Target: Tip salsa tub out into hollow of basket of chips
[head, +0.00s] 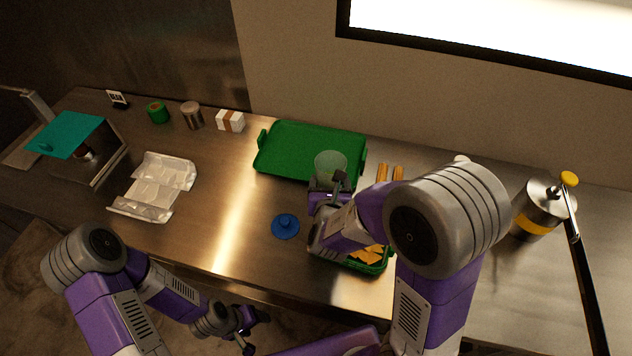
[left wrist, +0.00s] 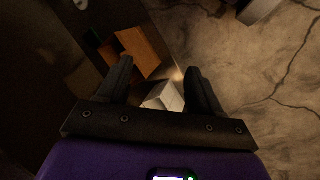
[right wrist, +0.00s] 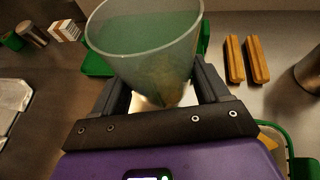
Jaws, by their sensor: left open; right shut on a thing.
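The salsa tub is a clear, translucent cup (head: 331,164). My right gripper (head: 329,183) is shut on it and holds it close to the front edge of the green tray. In the right wrist view the tub (right wrist: 145,40) sits between the fingers, with its wide mouth toward the top of the picture; I cannot make out its contents clearly. The green basket of chips (head: 374,262) stands near the counter's front edge, partly hidden under my right arm, with orange chips showing. Its hollow is hidden. My left gripper (head: 247,330) is open and empty, low in front of the counter.
A blue lid (head: 285,226) lies left of the basket. A green tray (head: 300,146) lies behind the tub, with two brown bars (head: 390,173) to its right. A metal dispenser (head: 537,212) stands at right, crumpled foil (head: 158,186) at left.

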